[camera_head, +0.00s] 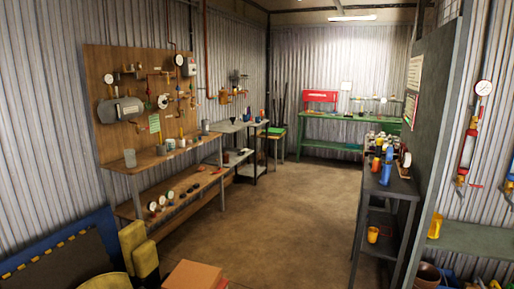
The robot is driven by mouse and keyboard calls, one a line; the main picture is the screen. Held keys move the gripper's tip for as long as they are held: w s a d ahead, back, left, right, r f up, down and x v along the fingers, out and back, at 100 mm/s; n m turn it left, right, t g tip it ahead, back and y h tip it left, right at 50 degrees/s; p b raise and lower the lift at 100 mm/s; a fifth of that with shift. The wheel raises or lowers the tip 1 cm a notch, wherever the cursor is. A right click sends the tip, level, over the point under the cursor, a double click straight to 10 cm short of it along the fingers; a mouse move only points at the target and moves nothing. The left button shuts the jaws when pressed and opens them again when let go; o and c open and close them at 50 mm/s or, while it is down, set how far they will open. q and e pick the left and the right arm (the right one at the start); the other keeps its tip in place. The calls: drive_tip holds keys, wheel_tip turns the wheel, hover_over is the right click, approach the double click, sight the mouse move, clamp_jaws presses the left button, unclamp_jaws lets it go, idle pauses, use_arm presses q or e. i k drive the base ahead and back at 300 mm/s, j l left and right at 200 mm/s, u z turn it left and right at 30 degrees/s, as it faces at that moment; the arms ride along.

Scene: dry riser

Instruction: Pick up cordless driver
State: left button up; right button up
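I cannot pick out a cordless driver for certain; the small tools are too far away to tell apart. On the dark narrow table (398,187) at the right stand an upright blue item (386,168) and small yellow-orange items beside it, which I cannot name surely. Neither of my grippers shows in the head view.
A green workbench (345,118) with a red panel stands at the back wall. Yellow blocks (139,249) and an orange-brown box (195,275) lie in the near left foreground. A partition wall (425,120) stands at the right. The brown floor (285,210) between the benches is clear.

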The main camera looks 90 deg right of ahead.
sight(380, 141)
drive_tip(key=z, duration=3.65)
drive_tip(key=i+j, duration=0.2)
drive_tip(key=i, duration=0.2)
drive_tip(key=j+u, duration=0.05)
